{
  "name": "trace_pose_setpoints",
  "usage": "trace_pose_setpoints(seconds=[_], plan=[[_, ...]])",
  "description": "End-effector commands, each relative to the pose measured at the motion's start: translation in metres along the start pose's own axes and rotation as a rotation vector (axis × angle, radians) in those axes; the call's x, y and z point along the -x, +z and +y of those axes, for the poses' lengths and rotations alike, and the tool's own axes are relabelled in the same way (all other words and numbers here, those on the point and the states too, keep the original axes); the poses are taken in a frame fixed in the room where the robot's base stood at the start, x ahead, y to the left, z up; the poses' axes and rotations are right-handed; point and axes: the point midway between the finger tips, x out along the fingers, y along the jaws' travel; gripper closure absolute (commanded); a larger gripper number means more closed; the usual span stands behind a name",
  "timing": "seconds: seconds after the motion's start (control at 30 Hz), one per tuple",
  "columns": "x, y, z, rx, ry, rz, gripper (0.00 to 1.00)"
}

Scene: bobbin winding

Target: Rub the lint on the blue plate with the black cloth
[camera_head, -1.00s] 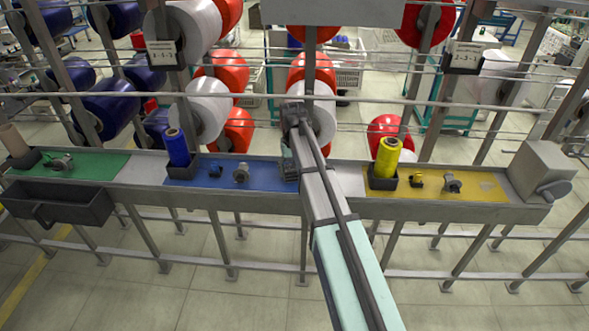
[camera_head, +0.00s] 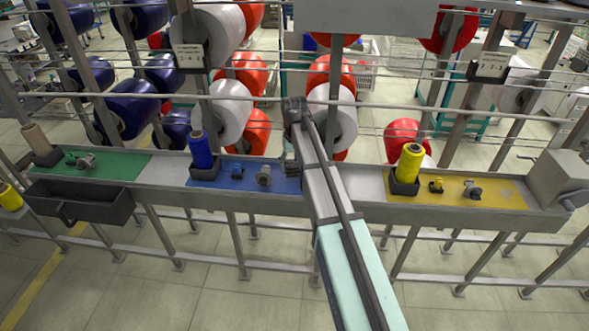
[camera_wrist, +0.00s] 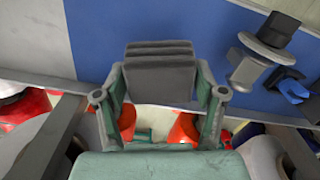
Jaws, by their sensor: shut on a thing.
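The blue plate (camera_head: 222,184) lies on the rail shelf, and its surface fills the top of the wrist view (camera_wrist: 130,22). My gripper (camera_head: 290,168) is over the right part of the plate, mostly hidden behind my arm in the head view. In the wrist view my gripper (camera_wrist: 160,92) is shut on a dark grey, layered piece, which looks like the folded black cloth (camera_wrist: 160,72). The cloth is over the plate's edge area; I cannot tell whether it touches. I cannot make out any lint on the blue plate.
A blue bobbin (camera_head: 201,150) in a dark holder stands at the plate's left. A small blue part (camera_head: 237,171) and a grey spool part (camera_head: 264,175) sit on the plate. A green plate (camera_head: 120,167) lies left, a yellow plate (camera_head: 505,194) right. Bars cross behind.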

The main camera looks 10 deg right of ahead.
Motion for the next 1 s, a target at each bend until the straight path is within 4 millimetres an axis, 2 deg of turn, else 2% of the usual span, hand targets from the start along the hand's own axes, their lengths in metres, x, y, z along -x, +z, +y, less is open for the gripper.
trace_pose_setpoints(seconds=[0.5,1.0], plan=[[0.048,0.000,0.000,0.000,0.000,-0.001,0.68],[0.053,0.000,0.000,0.000,0.000,-0.001,0.68]])
